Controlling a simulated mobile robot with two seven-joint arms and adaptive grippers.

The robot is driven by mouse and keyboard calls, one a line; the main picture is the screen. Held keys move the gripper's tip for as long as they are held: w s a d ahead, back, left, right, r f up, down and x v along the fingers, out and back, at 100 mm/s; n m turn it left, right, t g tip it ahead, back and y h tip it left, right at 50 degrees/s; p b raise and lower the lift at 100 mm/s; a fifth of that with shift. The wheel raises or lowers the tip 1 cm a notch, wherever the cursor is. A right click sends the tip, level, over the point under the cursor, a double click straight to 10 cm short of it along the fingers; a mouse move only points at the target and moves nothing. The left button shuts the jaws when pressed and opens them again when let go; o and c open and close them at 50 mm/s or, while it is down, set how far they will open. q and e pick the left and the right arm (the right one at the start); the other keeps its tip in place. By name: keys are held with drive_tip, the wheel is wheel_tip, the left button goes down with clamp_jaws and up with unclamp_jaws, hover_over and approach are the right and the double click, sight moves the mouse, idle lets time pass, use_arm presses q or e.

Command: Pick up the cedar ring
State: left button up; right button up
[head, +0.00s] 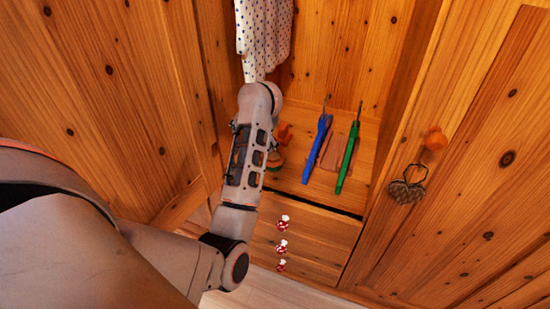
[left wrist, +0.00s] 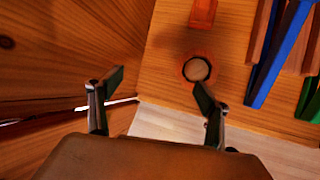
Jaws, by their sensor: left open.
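The cedar ring (left wrist: 183,68) is a small orange-red ring lying on the wooden shelf in the left wrist view, with a pale round centre. In the head view a small rounded orange piece (head: 276,158), probably the ring, shows partly behind my left arm. My left gripper (left wrist: 160,84) is open and empty. Its right fingertip is close to the ring's lower edge and overlaps it in the picture; I cannot tell whether they touch. The left fingertip is well to the left, over the shelf's edge. My arm hides the gripper in the head view. My right gripper is not in view.
A reddish block (left wrist: 203,12) lies beyond the ring. Blue (head: 318,148) and green (head: 348,158) tools lie to the right, by a brown slab (head: 333,152). A dotted cloth (head: 263,38) hangs above. Wooden walls flank the shelf; a drawer front (head: 310,240) is below.

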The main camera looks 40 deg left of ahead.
sight(273, 156)
use_arm(q)
drive_tip(key=d+f+h, duration=0.1)
drive_tip(key=w+d+f+h+b, duration=0.2)
drive_tip(key=d+h, duration=0.1)
drive_tip(key=shift+d+f, duration=0.1)
drive_tip(key=shift+w+f, duration=0.35)
drive_tip(key=b+x, duration=0.3)
drive_tip(key=x, duration=0.1)
drive_tip(key=shift+w+f, duration=0.3)
drive_tip(key=shift+w, duration=0.05)
drive_tip(key=shift+w+a, duration=0.1)
drive_tip(key=shift+a, duration=0.15)
drive_tip(key=shift+r, duration=0.4)
drive_tip(key=c, duration=1)
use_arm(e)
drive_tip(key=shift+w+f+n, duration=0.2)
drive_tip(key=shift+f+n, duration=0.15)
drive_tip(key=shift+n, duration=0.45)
